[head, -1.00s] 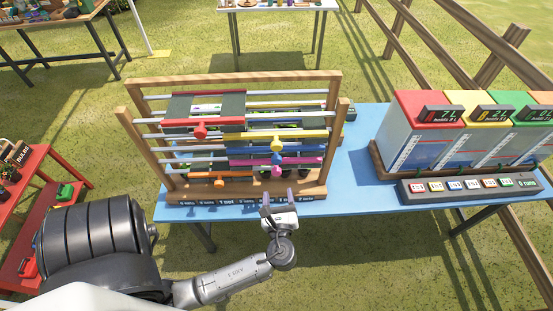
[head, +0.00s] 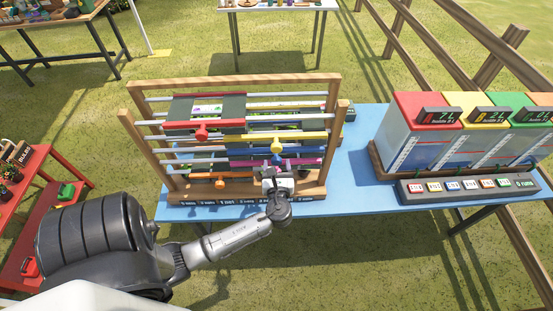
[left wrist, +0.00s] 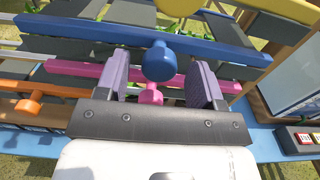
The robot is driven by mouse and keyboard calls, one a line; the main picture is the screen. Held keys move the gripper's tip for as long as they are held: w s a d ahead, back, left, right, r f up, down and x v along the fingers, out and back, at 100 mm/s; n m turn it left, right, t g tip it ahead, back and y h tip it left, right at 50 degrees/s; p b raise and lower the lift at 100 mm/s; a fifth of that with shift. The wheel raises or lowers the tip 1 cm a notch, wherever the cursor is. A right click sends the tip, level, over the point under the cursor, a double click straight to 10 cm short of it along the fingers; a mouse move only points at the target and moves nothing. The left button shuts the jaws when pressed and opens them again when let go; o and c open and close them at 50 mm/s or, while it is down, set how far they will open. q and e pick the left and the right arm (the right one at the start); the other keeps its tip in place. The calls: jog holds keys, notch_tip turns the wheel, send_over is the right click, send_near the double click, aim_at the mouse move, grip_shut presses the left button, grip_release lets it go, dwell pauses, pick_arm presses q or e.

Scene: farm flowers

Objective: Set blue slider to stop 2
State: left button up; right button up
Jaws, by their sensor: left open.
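The blue slider is a long blue bar (left wrist: 100,33) with a round blue knob (left wrist: 160,62) at its middle in the left wrist view. In the head view its knob (head: 277,159) shows below the yellow slider, at the right half of the wooden rack. My left gripper (left wrist: 161,77) is open, with one purple finger on each side of the blue knob; I cannot tell whether they touch it. In the head view the left gripper (head: 278,178) is at the rack's lower front. The stop labels (head: 227,203) along the rack's base are too small to read surely. My right gripper is out of view.
The red slider (head: 202,127) and yellow slider (head: 276,138) are above the blue one. The magenta slider (left wrist: 85,70) and orange slider (head: 220,178) are below it. Coloured bins (head: 420,125) and a button panel (head: 470,187) stand to the right on the blue table (head: 360,165).

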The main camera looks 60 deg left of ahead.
pick_arm(q)
jog(key=shift+x, duration=1.2)
jog(key=shift+c, duration=0.3)
grip_shut()
